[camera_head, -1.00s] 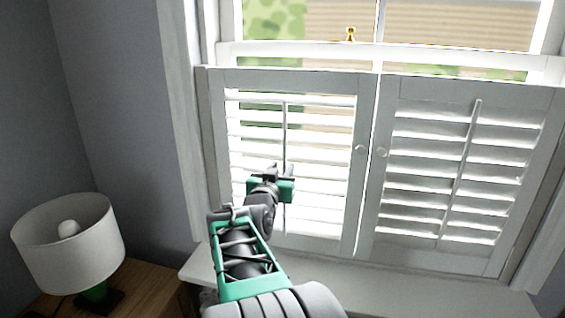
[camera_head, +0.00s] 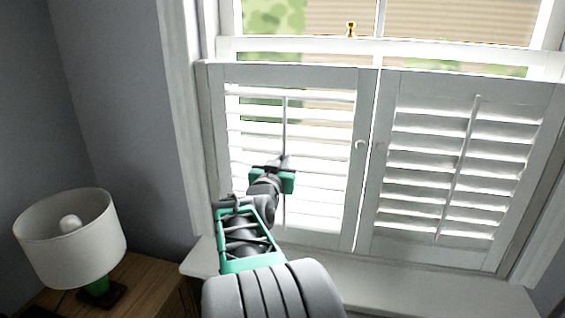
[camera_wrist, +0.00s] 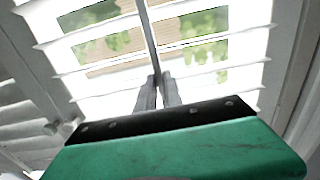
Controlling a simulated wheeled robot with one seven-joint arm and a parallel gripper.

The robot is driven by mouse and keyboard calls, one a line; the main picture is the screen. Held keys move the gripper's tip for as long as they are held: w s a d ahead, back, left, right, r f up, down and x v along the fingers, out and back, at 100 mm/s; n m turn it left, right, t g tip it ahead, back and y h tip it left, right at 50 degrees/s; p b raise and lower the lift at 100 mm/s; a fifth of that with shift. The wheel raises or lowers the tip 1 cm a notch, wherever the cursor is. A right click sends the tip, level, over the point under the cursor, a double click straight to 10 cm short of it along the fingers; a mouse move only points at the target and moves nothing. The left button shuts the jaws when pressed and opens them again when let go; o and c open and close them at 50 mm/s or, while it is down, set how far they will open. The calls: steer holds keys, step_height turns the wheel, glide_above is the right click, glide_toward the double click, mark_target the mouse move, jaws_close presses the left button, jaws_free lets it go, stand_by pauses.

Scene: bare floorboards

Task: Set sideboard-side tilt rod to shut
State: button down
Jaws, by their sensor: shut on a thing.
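The sideboard-side tilt rod (camera_head: 285,122) is a thin grey upright rod on the left shutter panel (camera_head: 217,150), the one nearer the lamp. It also runs down the slats in the wrist view (camera_wrist: 148,38). My gripper (camera_head: 284,162) is at the rod's lower half, its two fingers (camera_wrist: 158,88) closed around it. The rod's part behind the gripper is hidden. The left panel's slats (camera_head: 320,132) are open, with greenery and brown boards visible between them.
The right shutter panel (camera_head: 385,205) has its own tilt rod (camera_head: 460,165), and its slats look more closed. A white-shaded lamp (camera_head: 70,240) stands on a wooden sideboard (camera_head: 150,285) at lower left. A white sill (camera_head: 400,290) lies below the shutters.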

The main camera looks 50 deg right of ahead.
mark_target(284, 146)
steer(key=shift+r, duration=0.15)
steer(key=shift+r, duration=2.05)
steer(key=c, duration=1.9)
jaws_free()
steer(key=o, duration=0.4)
steer(key=shift+f, duration=0.15)
steer(key=shift+a, duration=0.1)
steer(key=shift+s+a+f+b, duration=0.1)
steer(key=shift+s+a+b, duration=0.05)
steer(key=shift+a+b, duration=0.2)
steer(key=b+v, duration=0.2)
steer(key=v, duration=0.5)
steer(key=shift+s, duration=0.1)
